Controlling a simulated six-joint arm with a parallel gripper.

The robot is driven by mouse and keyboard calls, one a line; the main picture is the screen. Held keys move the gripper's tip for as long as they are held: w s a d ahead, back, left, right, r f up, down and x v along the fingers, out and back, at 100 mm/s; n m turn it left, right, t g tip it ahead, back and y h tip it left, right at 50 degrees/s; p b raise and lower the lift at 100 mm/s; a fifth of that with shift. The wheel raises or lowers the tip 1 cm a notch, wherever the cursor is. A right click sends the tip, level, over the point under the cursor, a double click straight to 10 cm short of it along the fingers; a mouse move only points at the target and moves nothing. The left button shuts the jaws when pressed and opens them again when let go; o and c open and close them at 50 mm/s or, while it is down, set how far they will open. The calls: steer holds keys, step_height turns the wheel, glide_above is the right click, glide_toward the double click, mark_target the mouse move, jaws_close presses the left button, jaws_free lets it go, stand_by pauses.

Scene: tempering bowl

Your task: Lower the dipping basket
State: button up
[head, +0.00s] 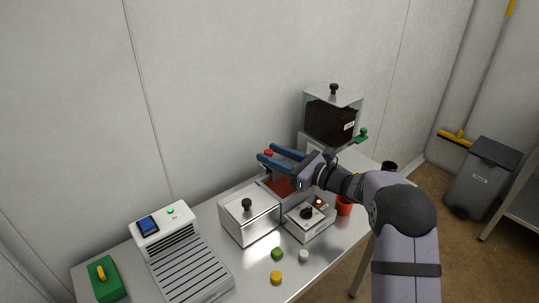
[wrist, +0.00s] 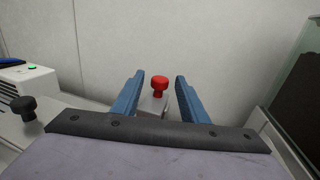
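My gripper (head: 279,158) has blue fingers and is open above the back of the steel tempering unit in the head view. In the wrist view my gripper (wrist: 156,97) shows its two fingers spread with a gap between them. A red knob (wrist: 159,84) on a grey post stands in that gap, beyond or between the fingertips, with no contact visible. The red knob (head: 268,153) also shows near the fingers in the head view. A brown chocolate surface (head: 278,186) lies in the bowl below the gripper. The dipping basket itself cannot be made out.
A steel box with a black knob (head: 249,215) stands left of the bowl, and a control unit with a black dial (head: 308,217) in front. A glass hopper (head: 331,117) stands behind right. A red cup (head: 344,205), a ribbed cooling unit (head: 185,255) and a green box (head: 105,279) share the table.

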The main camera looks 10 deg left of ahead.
steer(key=b+v, duration=0.1)
steer(key=v, duration=0.5)
stand_by(0.3)
